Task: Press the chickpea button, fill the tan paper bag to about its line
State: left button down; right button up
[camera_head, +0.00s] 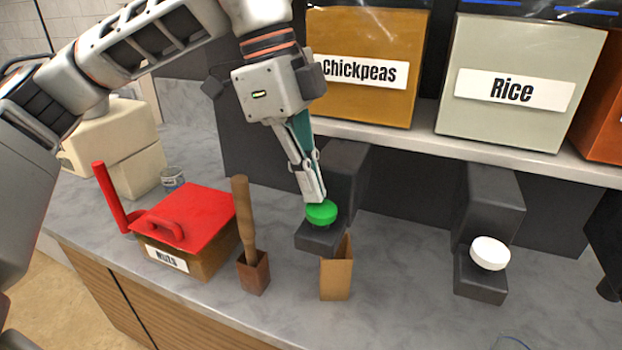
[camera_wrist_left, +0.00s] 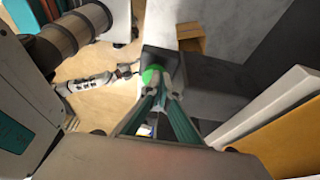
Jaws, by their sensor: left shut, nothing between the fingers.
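The chickpea button (camera_head: 321,213) is a green dome on a dark dispenser below the bin labelled Chickpeas (camera_head: 362,100). My left gripper (camera_head: 315,198) is shut and empty, its fingertips at the top of the green button. In the left wrist view the closed fingertips (camera_wrist_left: 163,88) overlap the green button (camera_wrist_left: 152,75). The tan paper bag (camera_head: 336,276) stands upright on the counter under the dispenser's front. Its fill line and contents cannot be made out. The bag also shows in the left wrist view (camera_wrist_left: 191,38). My right gripper is not in view.
A bin labelled Rice (camera_head: 514,98) stands on the shelf (camera_head: 455,148), above a dispenser with a white button (camera_head: 490,253). A wooden box labelled Nuts (camera_head: 200,262) with a red lid (camera_head: 190,217) and a small holder with a wooden handle (camera_head: 245,215) stand left of the bag. Counter between the dispensers is clear.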

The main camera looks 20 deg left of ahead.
pick_arm(q)
jog(key=shift+f+b, duration=1.05)
jog(key=shift+f, duration=0.15)
jog(key=shift+r, duration=0.1)
dwell(6.7)
